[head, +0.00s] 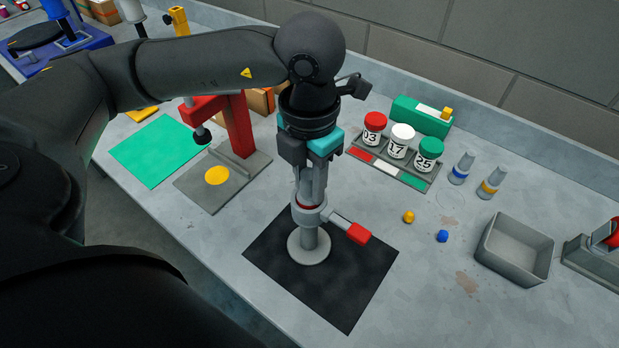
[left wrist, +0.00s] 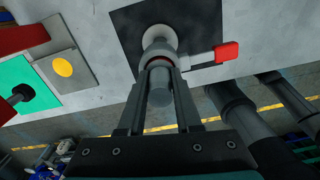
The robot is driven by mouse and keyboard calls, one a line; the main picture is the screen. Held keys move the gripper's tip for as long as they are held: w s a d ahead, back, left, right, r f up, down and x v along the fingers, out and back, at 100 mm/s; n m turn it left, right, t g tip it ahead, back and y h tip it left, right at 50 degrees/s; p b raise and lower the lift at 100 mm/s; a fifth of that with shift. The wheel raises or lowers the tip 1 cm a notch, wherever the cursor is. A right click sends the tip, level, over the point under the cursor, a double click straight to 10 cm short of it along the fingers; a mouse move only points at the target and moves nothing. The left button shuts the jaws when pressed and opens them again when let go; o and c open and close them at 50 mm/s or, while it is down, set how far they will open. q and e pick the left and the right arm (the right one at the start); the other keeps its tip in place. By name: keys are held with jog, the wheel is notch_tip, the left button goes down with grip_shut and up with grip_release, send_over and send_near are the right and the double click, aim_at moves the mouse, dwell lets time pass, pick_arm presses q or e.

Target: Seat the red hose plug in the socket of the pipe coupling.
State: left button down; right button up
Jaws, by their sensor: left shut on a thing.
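The grey pipe coupling (head: 308,243) stands upright on a black mat (head: 345,295). Its lever with a red grip (head: 357,233) sticks out to the right; the coupling's collar also shows in the left wrist view (left wrist: 158,48). My left gripper (head: 311,196) points down directly above the coupling, shut on the hose plug. The plug shows as a grey cylinder (left wrist: 160,88) between the fingers, with a thin red band (head: 308,206) at the coupling's mouth. The plug lines up with the socket; its lower end is hidden, so I cannot tell how deep it sits. My right gripper is out of view.
A red press (head: 234,125) on a grey plate stands left of the mat, beside a green sheet (head: 158,150). A rack with three lidded jars (head: 400,148) is behind right. Small yellow and blue pieces and a grey bin (head: 513,250) lie right. The bench between is clear.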

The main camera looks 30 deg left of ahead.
pick_arm(q)
jog(key=shift+f, duration=0.15)
jog(key=c, duration=0.6)
grip_release()
jog(key=shift+r, duration=0.3)
notch_tip(320, 180, up, 12)
jog(key=shift+f, duration=0.1)
